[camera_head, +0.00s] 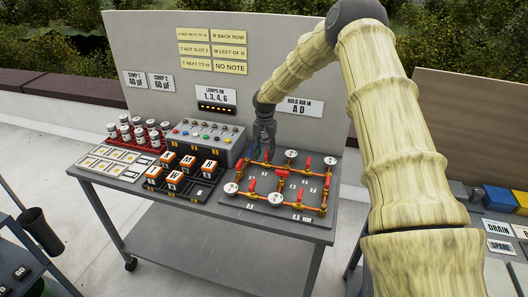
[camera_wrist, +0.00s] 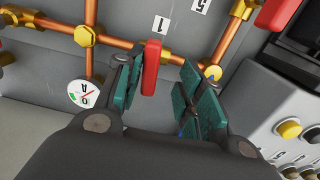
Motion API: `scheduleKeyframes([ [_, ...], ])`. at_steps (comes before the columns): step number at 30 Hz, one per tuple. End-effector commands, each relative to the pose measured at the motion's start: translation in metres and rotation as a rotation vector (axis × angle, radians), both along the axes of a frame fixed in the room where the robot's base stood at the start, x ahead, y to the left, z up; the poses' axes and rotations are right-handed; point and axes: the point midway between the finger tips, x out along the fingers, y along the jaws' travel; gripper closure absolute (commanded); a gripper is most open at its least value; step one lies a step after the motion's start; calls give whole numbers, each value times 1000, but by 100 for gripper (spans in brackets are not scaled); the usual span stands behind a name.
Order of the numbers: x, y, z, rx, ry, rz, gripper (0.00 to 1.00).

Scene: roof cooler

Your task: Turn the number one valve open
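The number one valve has a red lever (camera_wrist: 151,68) below the upside-down "1" label (camera_wrist: 161,24) in the wrist view. The lever lies across its copper pipe (camera_wrist: 120,42). My gripper (camera_wrist: 162,76) is open, with one teal-padded finger on each side of the lever. The lever is nearer the left finger, and I cannot tell whether they touch. In the head view my gripper (camera_head: 265,147) points down at the back left of the valve panel (camera_head: 240,208). There the number one valve is partly hidden by the fingers.
Other red levers, such as one at the front right (camera_head: 322,210), and white round gauges (camera_head: 231,188) crowd the panel. A grey button box (camera_head: 207,141) stands close on the left, with orange-topped blocks (camera_head: 187,162) before it. An upright board (camera_head: 150,50) stands behind.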

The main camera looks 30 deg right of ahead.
Motion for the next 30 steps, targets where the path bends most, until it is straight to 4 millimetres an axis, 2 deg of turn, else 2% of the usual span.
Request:
scheduleKeyframes([
  [5, -8, 0, 10, 1, -14, 0, 68],
  [10, -5, 0, 6, 0, -8, 0, 99],
  [18, 2, -4, -3, 0, 5, -4, 100],
  [30, 3, -2, -5, -1, 6, 24, 100],
])
